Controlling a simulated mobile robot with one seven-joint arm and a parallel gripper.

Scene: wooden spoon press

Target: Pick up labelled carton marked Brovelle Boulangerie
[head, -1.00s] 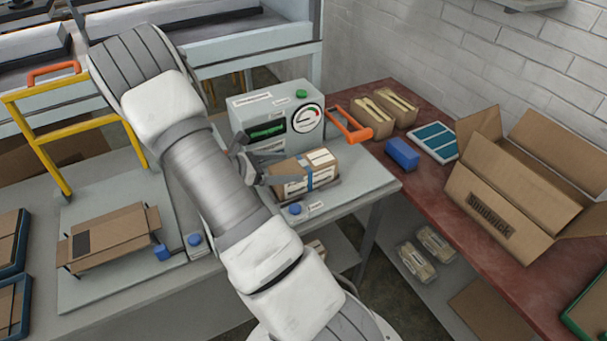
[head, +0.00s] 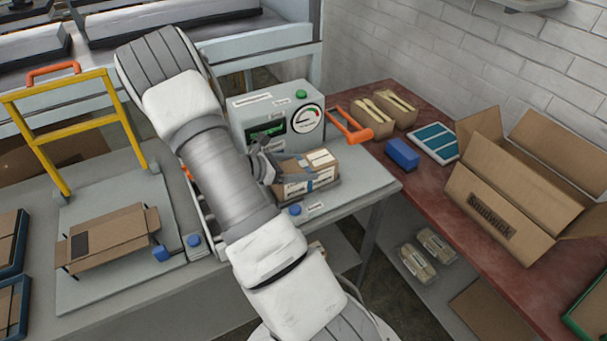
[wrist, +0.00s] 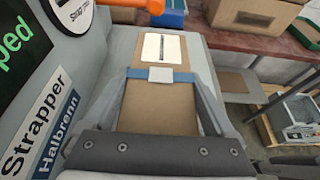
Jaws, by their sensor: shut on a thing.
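The labelled carton (head: 309,176) is a small brown box with a white label and a blue strap around it. It sits on the strapper machine's grey bed in the head view. The wrist view shows its top with the white label and blue strap (wrist: 160,75); the print on the labels is too small to read. My gripper (head: 286,172) is shut on the carton, with one finger along each side in the wrist view. The far finger is partly hidden in the head view.
The strapper (head: 277,117) with its dial and green button stands right behind the carton. An orange handle (head: 348,125) juts out beside it. A large open carton (head: 530,175), a blue block (head: 402,153) and spoon boxes (head: 372,116) stand on the red table.

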